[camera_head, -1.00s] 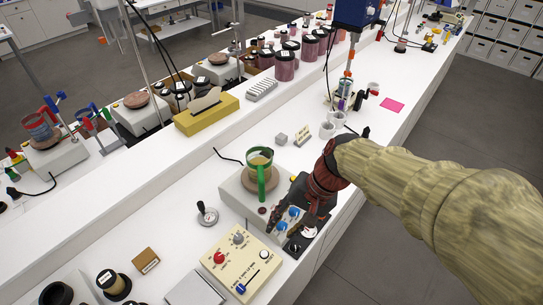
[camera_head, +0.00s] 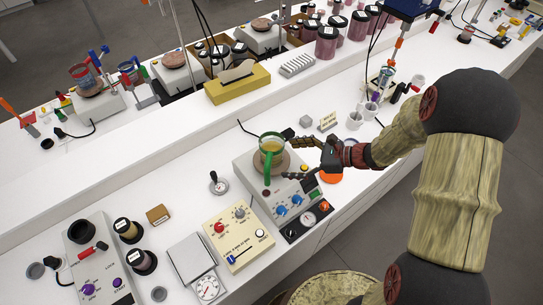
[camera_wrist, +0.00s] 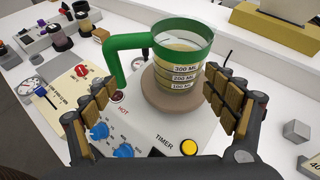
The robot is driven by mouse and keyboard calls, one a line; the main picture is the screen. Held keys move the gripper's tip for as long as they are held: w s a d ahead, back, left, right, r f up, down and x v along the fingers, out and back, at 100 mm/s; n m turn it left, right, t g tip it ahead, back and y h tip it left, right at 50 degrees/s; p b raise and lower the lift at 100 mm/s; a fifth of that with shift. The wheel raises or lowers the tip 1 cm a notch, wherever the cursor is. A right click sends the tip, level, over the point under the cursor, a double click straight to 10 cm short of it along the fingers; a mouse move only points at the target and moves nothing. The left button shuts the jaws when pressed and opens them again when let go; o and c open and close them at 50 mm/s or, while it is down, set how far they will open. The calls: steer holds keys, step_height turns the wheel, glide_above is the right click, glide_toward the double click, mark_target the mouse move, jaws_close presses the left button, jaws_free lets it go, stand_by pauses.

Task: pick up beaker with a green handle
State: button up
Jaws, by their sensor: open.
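The beaker (camera_head: 271,150) has a green handle and a green rim band, and holds yellowish liquid. It stands upright on the round brown plate of a hot plate stirrer (camera_head: 245,166). In the wrist view the beaker (camera_wrist: 180,68) shows its volume marks, with the green handle (camera_wrist: 122,58) to its left. My gripper (camera_head: 292,159) is open and just right of the beaker in the head view. In the wrist view my gripper (camera_wrist: 165,100) has its fingers spread to either side, with the beaker ahead between them. I see no clear contact.
The stirrer's front has blue knobs (camera_wrist: 122,150) and a yellow button (camera_wrist: 189,147). A beige control box (camera_head: 237,238) stands in front left. A yellow tissue box (camera_head: 237,83) and a small grey cube (camera_head: 306,121) are behind. White bench shows left of the stirrer.

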steer(key=shift+w+d+r+m+t, duration=0.1)
steer(key=shift+w+m+t, duration=0.15)
steer(key=shift+w, duration=0.25)
steer(key=shift+w+d+r+m+t, duration=0.1)
steer(key=shift+w+m+t, duration=0.05)
steer(key=shift+w+m, duration=0.3)
steer(key=shift+x, duration=0.9)
steer(key=x, duration=0.6)
steer(key=shift+w+d, duration=0.2)
steer(key=shift+w, duration=0.15)
steer(key=shift+c, duration=0.4)
steer(key=c, duration=1.5)
steer(key=shift+r, duration=0.1)
steer(key=shift+c, duration=0.6)
